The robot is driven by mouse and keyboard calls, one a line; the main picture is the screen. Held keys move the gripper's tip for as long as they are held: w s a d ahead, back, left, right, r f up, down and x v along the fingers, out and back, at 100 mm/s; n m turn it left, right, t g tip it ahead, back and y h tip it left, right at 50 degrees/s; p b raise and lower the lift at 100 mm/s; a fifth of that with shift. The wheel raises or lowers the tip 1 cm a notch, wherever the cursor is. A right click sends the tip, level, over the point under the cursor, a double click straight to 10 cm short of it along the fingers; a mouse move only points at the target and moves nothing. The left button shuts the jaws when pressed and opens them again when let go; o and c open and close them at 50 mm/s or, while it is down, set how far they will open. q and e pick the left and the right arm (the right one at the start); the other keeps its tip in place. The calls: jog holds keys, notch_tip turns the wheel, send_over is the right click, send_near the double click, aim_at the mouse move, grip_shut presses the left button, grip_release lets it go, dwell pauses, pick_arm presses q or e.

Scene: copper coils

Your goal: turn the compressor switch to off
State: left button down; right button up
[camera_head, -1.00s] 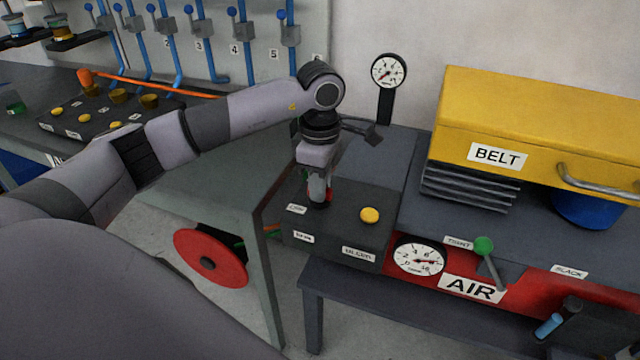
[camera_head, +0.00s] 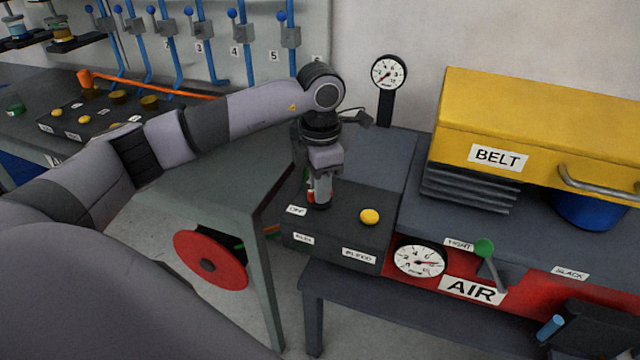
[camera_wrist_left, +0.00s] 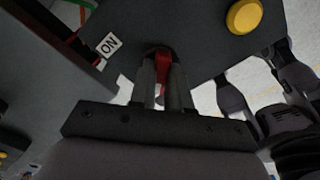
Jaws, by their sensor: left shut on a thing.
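The red switch (camera_wrist_left: 162,62) shows in the left wrist view between the fingers of my left gripper (camera_wrist_left: 161,80). My left gripper (camera_head: 320,203) points down onto the box top and is shut on the red switch. The fingers hide most of the switch in the head view. My right gripper is not in view.
A yellow belt cover (camera_head: 540,125) stands at the right. A gauge on a post (camera_head: 389,73) rises behind the box. A green-knobbed lever (camera_head: 485,248) and an air gauge (camera_head: 419,261) are at the red front. A grey table (camera_head: 215,195) stands left of the box.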

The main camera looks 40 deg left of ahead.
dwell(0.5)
pick_arm(q)
jog(key=c, duration=1.1)
grip_release()
jog(key=shift+r, duration=0.15)
notch_tip(320, 180, up, 7)
